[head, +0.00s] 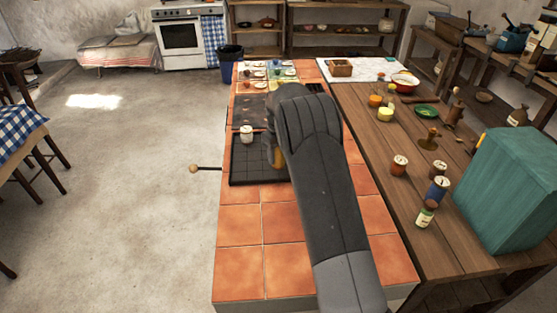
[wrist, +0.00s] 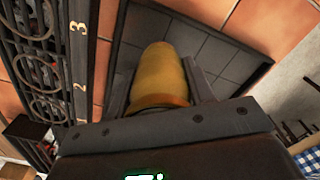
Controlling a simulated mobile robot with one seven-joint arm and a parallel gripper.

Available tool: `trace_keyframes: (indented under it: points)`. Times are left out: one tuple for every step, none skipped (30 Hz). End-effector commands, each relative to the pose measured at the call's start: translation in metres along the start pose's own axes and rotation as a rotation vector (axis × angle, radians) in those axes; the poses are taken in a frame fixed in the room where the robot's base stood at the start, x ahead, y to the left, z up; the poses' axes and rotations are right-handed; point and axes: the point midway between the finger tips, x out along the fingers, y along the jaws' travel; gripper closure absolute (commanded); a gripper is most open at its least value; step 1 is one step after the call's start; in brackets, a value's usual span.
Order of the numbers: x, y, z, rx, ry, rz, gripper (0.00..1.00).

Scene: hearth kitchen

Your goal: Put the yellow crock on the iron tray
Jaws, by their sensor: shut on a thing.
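The yellow crock (wrist: 160,72) is between the jaws of my gripper (wrist: 158,92) in the wrist view, and the gripper is shut on it. In the head view only a small yellow part of the crock (head: 280,158) shows beside my arm, which hides most of it and the fingers. The dark, square-gridded iron tray (head: 250,168) lies on the orange tiled counter, partly behind my arm. In the wrist view the tray (wrist: 222,52) shows behind the crock. I cannot tell whether the crock touches the tray.
A small white jar (head: 246,134) stands at the tray's far edge. A rod with a round knob (head: 193,168) sticks out left of the counter. Black ironwork with numbers (wrist: 78,50) is close at left in the wrist view. Near tiles (head: 290,220) are clear.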

Motion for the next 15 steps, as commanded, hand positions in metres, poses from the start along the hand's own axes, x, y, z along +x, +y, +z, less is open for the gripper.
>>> trace_keyframes:
  points:
    - [0.009, -0.001, 0.000, 0.000, -0.002, -0.001, 0.86]
    - [0.014, -0.001, 0.000, 0.000, -0.002, -0.001, 0.86]
    - [0.020, -0.001, 0.000, -0.001, -0.002, -0.002, 0.86]
    - [0.023, 0.000, 0.000, -0.001, -0.002, -0.001, 0.86]
    - [0.025, 0.000, 0.000, 0.000, 0.000, 0.000, 0.86]
    - [0.026, 0.000, 0.000, 0.000, 0.001, 0.001, 0.86]
    - [0.026, 0.001, 0.000, 0.000, 0.001, 0.001, 0.86]
    - [0.026, 0.001, 0.000, 0.000, 0.001, 0.001, 0.86]
    - [0.026, 0.001, 0.000, 0.000, 0.002, 0.001, 0.86]
    - [0.026, 0.001, 0.000, 0.000, 0.001, 0.001, 0.86]
    - [0.026, 0.001, 0.000, 0.000, 0.001, 0.001, 0.86]
    - [0.026, 0.001, 0.000, 0.000, 0.001, 0.001, 0.86]
    - [0.026, 0.000, 0.000, 0.000, 0.001, 0.001, 0.86]
    - [0.027, 0.000, 0.000, 0.000, 0.001, 0.001, 0.86]
    - [0.029, 0.000, 0.000, 0.000, 0.000, 0.000, 0.86]
